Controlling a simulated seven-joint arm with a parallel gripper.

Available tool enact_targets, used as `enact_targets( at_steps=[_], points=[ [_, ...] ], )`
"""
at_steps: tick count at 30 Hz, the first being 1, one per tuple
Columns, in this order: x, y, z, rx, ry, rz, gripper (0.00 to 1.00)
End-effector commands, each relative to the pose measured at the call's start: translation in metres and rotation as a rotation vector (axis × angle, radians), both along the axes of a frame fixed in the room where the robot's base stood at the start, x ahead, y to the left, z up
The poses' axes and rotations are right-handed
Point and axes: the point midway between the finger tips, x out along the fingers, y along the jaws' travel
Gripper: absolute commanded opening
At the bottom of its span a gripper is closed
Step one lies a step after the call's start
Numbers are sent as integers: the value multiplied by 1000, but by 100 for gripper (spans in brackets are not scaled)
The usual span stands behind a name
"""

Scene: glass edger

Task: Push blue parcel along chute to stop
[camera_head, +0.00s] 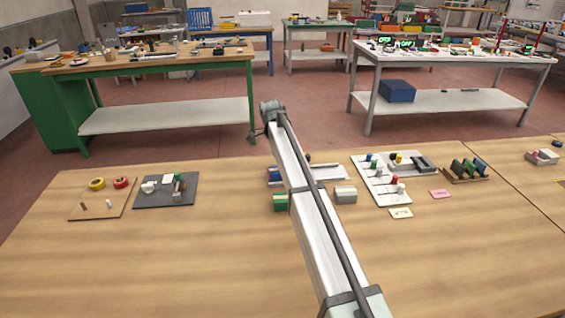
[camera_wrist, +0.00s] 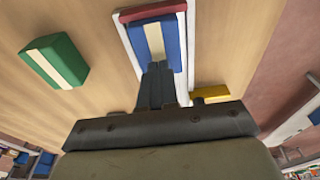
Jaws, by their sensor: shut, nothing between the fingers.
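The blue parcel (camera_wrist: 172,38), with a cream stripe, lies in the white-edged chute (camera_wrist: 190,62) in the wrist view. A red strip (camera_wrist: 150,11) crosses the chute end just beyond the parcel; I cannot tell whether they touch. My gripper (camera_wrist: 157,66) is shut and empty, its fingertips at the parcel's near edge. Whether they touch it is unclear. In the head view, the parcel (camera_head: 274,174) shows at the left end of the chute (camera_head: 335,173). My arm covers the chute's middle and the gripper there.
A green parcel (camera_wrist: 57,60) with a cream stripe lies outside the chute. A yellow block (camera_wrist: 210,92) is at the chute's other side. A grey box (camera_head: 345,194) and a white board with pegs (camera_head: 378,190) stand to the right. The front table area is clear.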

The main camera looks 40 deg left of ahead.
Motion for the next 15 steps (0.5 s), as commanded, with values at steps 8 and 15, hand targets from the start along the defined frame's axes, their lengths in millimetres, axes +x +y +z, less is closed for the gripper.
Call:
enact_targets(
  at_steps=[8,15],
  points=[
    [-29,30,2,-1,-2,1,0],
    [-59,60,2,-1,-2,-1,0]
  ],
)
